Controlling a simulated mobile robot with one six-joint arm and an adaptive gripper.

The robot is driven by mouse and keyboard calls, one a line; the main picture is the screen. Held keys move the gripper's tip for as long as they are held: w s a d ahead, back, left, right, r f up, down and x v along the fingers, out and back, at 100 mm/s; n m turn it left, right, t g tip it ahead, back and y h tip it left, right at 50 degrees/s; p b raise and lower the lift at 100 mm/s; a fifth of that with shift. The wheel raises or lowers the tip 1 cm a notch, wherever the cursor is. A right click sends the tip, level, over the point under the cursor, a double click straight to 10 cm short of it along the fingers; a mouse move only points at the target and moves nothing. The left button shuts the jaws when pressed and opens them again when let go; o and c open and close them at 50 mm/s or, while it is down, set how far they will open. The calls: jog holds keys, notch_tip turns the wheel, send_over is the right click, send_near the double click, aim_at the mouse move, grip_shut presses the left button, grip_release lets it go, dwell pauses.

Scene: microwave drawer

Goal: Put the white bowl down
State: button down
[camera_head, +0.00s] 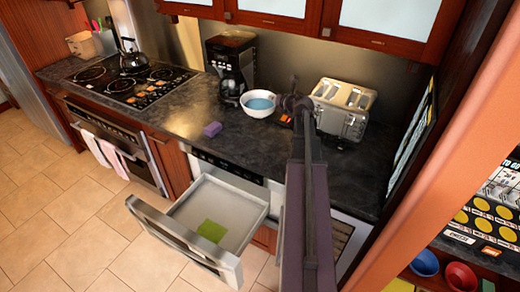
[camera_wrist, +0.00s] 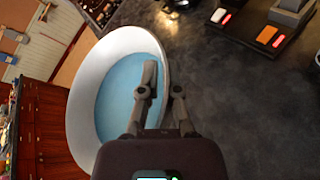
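The white bowl (camera_head: 258,113) has a light blue inside and is at the counter, in front of the coffee maker. In the wrist view the bowl (camera_wrist: 88,75) fills the left side. My gripper (camera_head: 281,101) is at the bowl's right side. In the wrist view one finger of my gripper (camera_wrist: 166,80) is inside the bowl and the other outside, with the rim between them. The fingers look closed on the rim. I cannot tell whether the bowl's base touches the dark countertop (camera_head: 180,117) or hangs just above it.
A coffee maker (camera_head: 230,65) stands behind the bowl and a toaster (camera_head: 342,108) to the right. A purple sponge (camera_head: 212,129) lies front left of the bowl. Below, the microwave drawer (camera_head: 236,197) is pulled open, with a green item (camera_head: 212,230) inside. A kettle (camera_head: 132,56) sits on the stove.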

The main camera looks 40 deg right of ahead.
jog(key=s+a+f+n+y+b, duration=0.1)
jog(key=s+f+b, duration=0.3)
jog(key=f+b, duration=0.4)
jog(key=s+a+f+n+y+b, duration=0.2)
jog(key=s+a+f+b, duration=0.2)
jog(key=f+b, duration=0.4)
jog(key=shift+s+a+f+y+b, duration=0.3)
jog(key=shift+f+y+b, duration=0.1)
jog(key=shift+f, duration=0.3)
jog(key=w+d, duration=0.2)
jog(key=w, duration=0.2)
jog(key=w+d+f, duration=0.1)
jog(key=w+d, duration=0.2)
jog(key=w, duration=0.1)
jog(key=w+d+b, duration=0.1)
jog(key=w+d, duration=0.1)
jog(key=w, duration=0.2)
jog(key=shift+w+d+f, duration=0.2)
jog(key=shift+w+d, duration=0.1)
jog(key=shift+d, duration=0.05)
jog(key=shift+w+d, duration=0.25)
jog(key=shift+w, duration=0.15)
jog(key=shift+w+d+f+b, duration=0.1)
jog(key=shift+w+f+b, duration=0.15)
jog(key=shift+b, duration=0.15)
jog(key=shift+s+f+b, duration=0.1)
jog(key=shift+f+b, duration=1.45)
jog(key=shift+f, duration=0.2)
